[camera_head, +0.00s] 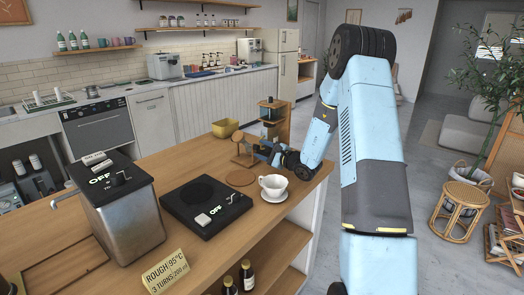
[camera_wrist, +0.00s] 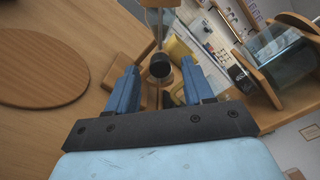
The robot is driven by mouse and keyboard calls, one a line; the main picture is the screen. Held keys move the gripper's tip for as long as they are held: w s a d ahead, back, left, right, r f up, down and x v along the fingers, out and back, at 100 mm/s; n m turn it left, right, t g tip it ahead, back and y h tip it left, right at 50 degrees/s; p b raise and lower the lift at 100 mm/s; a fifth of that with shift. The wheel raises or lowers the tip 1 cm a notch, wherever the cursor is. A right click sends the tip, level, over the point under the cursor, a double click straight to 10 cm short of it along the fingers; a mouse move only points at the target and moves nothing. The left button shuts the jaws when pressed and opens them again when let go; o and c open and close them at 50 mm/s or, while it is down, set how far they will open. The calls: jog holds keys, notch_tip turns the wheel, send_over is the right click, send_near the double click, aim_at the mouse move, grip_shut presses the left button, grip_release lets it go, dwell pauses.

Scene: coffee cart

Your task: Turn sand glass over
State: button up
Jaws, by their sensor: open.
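A small wooden stand-like piece (camera_head: 243,160), which looks like the sand glass, stands on the wooden counter just left of my gripper (camera_head: 262,149) in the head view. In the wrist view my gripper (camera_wrist: 160,88) is open, its two blue fingers apart. A dark round knob (camera_wrist: 160,66) shows between and beyond the fingertips, with a clear glass part (camera_wrist: 160,18) above it, probably the sand glass. I cannot tell whether the fingers touch it. Any sand inside cannot be made out.
A round wooden board (camera_wrist: 38,68) lies left of my gripper. A wooden shelf stand (camera_head: 283,112) rises close behind my gripper. A yellow container (camera_head: 225,128) stands behind left.

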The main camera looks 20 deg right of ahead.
jog(key=shift+w+a, duration=0.3)
jog(key=shift+w, duration=0.1)
grip_shut()
dwell(0.4)
